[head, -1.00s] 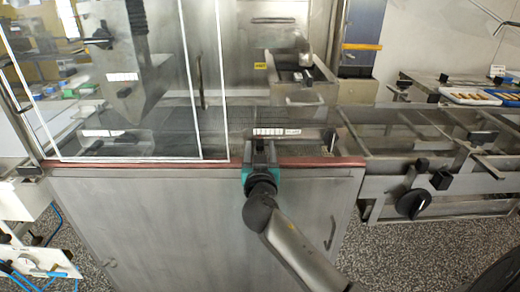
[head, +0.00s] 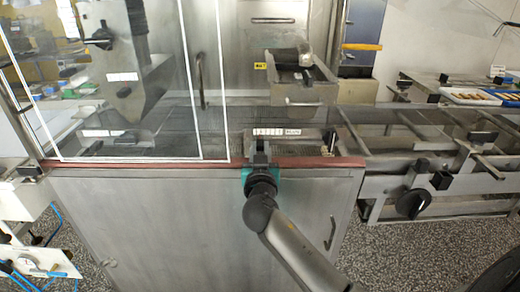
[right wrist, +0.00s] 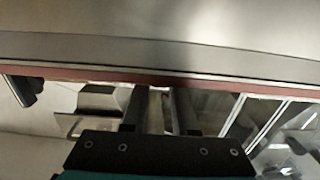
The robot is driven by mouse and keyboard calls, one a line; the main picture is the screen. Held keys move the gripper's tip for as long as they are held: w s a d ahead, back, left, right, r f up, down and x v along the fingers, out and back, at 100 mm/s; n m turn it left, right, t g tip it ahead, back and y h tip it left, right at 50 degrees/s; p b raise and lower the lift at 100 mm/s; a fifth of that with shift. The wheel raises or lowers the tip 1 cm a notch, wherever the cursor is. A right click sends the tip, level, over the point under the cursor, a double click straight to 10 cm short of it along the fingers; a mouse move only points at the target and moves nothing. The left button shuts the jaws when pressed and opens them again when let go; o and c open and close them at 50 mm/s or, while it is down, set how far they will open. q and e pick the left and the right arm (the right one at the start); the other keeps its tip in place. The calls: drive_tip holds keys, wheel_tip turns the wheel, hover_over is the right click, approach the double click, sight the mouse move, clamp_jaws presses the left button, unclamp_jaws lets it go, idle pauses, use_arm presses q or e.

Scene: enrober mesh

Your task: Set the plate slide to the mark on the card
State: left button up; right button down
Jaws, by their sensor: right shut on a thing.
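My right gripper (head: 261,158) points away from me over the red-brown front edge of the machine. It is shut on a small part just in front of the scale strip; its jaws hide most of that part, so I cannot tell its shape. The white scale strip (head: 268,132) with dark marks lies just beyond the jaws, with a smaller white label (head: 293,132) beside it. In the right wrist view both fingers (right wrist: 159,105) reach over the red-brown edge. I cannot read the strip, the label or a mark. My left gripper is not in view.
A clear guard panel (head: 130,90) stands left of my right gripper. A dark block (head: 330,136) sits right of the strip. A steel box (head: 303,85) stands behind it. Rails and a black knob (head: 413,204) are on the right. The red-brown edge (head: 330,162) runs along the front.

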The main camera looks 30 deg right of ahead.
sight(281, 140)
idle(0.7)
drive_tip(key=shift+s+d, duration=0.5)
drive_tip(key=shift+d, duration=0.3)
drive_tip(key=shift+s+d, duration=0.45)
drive_tip(key=shift+d, duration=0.35)
drive_tip(key=shift+s+d, duration=0.5)
drive_tip(key=shift+d, duration=0.3)
drive_tip(key=c, duration=0.7)
unclamp_jaws()
drive_tip(key=shift+s+a, duration=0.15)
drive_tip(key=shift+s, duration=0.05)
drive_tip(key=v, duration=1.4)
drive_tip(key=shift+s+a, duration=0.1)
drive_tip(key=shift+s, duration=0.35)
